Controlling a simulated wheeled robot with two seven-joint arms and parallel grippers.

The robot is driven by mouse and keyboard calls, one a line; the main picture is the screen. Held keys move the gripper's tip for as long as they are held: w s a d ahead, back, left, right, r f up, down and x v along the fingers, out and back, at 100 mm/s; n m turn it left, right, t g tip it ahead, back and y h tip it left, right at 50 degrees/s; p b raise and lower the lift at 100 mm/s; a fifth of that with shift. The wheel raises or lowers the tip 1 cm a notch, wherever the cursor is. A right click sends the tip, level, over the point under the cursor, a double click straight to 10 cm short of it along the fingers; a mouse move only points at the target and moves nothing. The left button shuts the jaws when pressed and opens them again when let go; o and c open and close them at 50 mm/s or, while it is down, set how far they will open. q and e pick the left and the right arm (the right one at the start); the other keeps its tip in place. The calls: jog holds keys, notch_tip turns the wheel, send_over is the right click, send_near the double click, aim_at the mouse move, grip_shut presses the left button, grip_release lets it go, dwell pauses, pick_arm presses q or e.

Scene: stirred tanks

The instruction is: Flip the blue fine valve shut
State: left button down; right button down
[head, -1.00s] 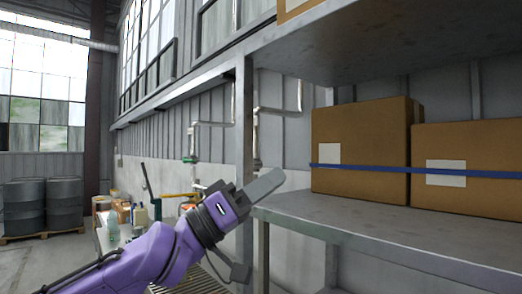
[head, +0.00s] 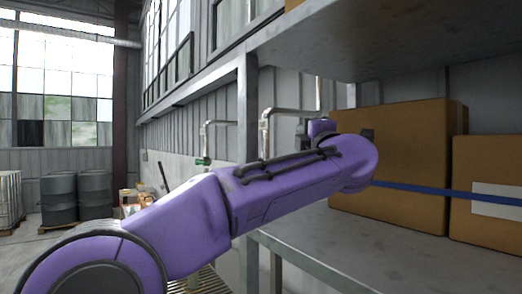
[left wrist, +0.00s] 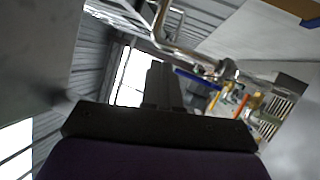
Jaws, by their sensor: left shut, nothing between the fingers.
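In the left wrist view a long blue bar (left wrist: 197,79), probably the blue fine valve's lever, lies just right of my fingertips, near a grey pipe with a fitting (left wrist: 228,70). I cannot tell its exact angle to the pipe. My left gripper (left wrist: 163,72) is shut and empty, and looks apart from the bar. In the head view my purple left arm stretches to the right in front of the shelf, and its fingers are hidden. No blue lever can be made out in the head view. My right gripper is in neither view.
Metal shelving (head: 345,250) with cardboard boxes (head: 400,150) and a blue strap stands right, close to my arm. Wall pipes (head: 265,130) run behind it. A green fitting (head: 202,161) sits on one pipe. Drums (head: 59,197) stand far left, with open floor before them.

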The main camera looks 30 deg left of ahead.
pick_arm(q)
jog(key=s+a+f+n+g, duration=0.2)
jog(key=a+f+g, duration=0.3)
jog(key=a, duration=0.1)
jog(key=p+x, duration=0.4)
jog(key=x, duration=1)
jog(key=shift+m, duration=0.3)
jog(key=shift+w, duration=0.2)
